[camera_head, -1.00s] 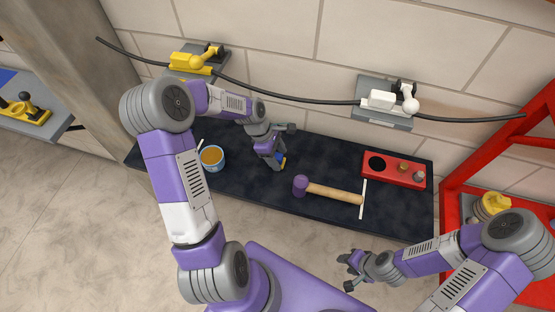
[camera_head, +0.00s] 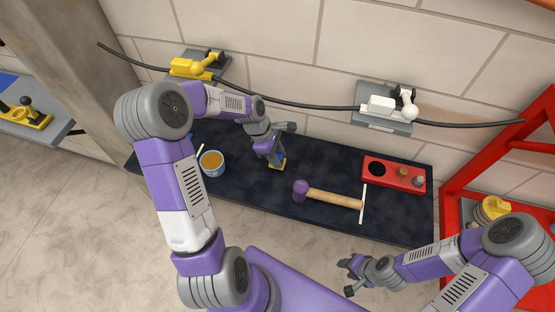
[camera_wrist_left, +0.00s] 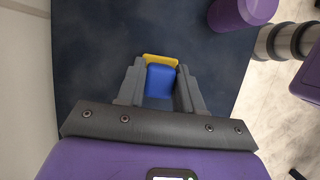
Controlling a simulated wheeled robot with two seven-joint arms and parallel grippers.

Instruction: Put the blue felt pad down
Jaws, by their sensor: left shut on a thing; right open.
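The blue felt pad (camera_wrist_left: 161,80) is a blue block with a yellow part at its far end. In the left wrist view it sits between the two fingers of my left gripper (camera_wrist_left: 160,92), which is shut on it. In the head view my left gripper (camera_head: 276,160) points down over the dark mat, between the blue-rimmed tin and the mallet. The pad's yellow part (camera_head: 277,166) shows just below the fingertips, at or very near the mat; I cannot tell whether it touches. My right gripper (camera_head: 350,276) is open and empty, in front of the mat.
The dark mat (camera_head: 335,223) carries a tin (camera_head: 212,163) at the left, a purple-headed mallet (camera_head: 333,199) right of centre and a red block with holes (camera_head: 392,174) at the right. A black cable (camera_head: 300,105) runs along the wall behind. Bare mat lies around the pad.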

